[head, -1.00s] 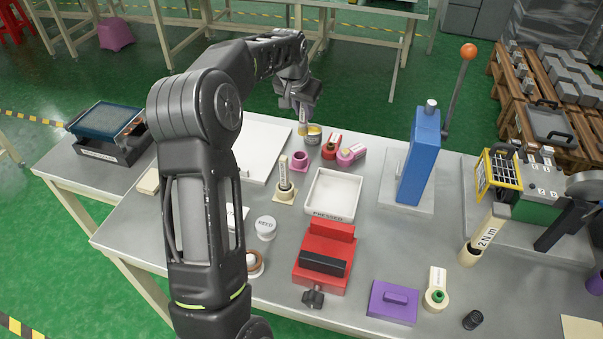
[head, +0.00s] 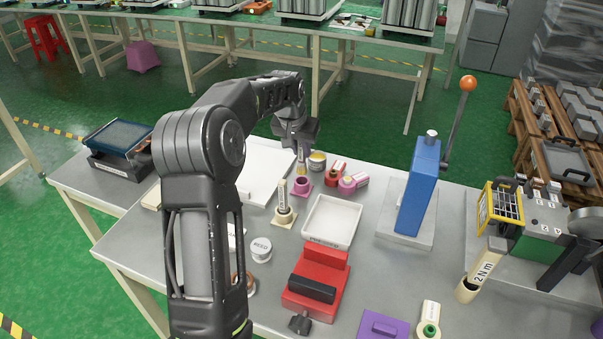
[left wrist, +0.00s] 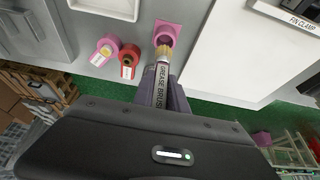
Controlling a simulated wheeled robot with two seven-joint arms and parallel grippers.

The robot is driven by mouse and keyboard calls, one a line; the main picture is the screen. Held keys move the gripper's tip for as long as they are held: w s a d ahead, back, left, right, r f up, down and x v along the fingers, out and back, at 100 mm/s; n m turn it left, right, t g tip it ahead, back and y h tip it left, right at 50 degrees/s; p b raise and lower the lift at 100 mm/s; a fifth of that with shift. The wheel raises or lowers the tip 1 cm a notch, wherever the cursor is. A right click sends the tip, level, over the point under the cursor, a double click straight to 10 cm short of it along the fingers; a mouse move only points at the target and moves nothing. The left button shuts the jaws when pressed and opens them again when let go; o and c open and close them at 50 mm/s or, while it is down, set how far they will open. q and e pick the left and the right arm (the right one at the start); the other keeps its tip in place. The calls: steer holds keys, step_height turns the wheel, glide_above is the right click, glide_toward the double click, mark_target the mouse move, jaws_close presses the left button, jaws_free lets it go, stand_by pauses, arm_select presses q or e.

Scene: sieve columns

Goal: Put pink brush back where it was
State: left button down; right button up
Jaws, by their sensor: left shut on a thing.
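My left gripper (head: 300,143) is shut on the brush (left wrist: 161,82), whose label reads GREASE BRUSH. The brush points bristles down, and its pale bristle end (head: 302,168) shows below the fingers in the head view. Right under it stands a pink holder (head: 301,187) with a round opening on a square base. In the left wrist view the bristles overlap the near edge of the pink holder (left wrist: 170,30). I cannot tell whether the tip is inside the opening or just above it. My right gripper is not in view.
A cream holder with an upright tool (head: 283,205) is in front. A white tray (head: 330,222) and a white board (head: 262,165) lie nearby.

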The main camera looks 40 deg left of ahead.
mark_target(300, 163)
arm_select(q)
steer(key=shift+f, duration=0.8)
step_height(300, 163, down, 4)
steer(key=shift+f+p, duration=0.15)
steer(key=shift+p, duration=0.25)
steer(key=shift+f, duration=0.3)
steer(key=shift+f, duration=0.15)
steer(key=c, duration=1.3)
jaws_free()
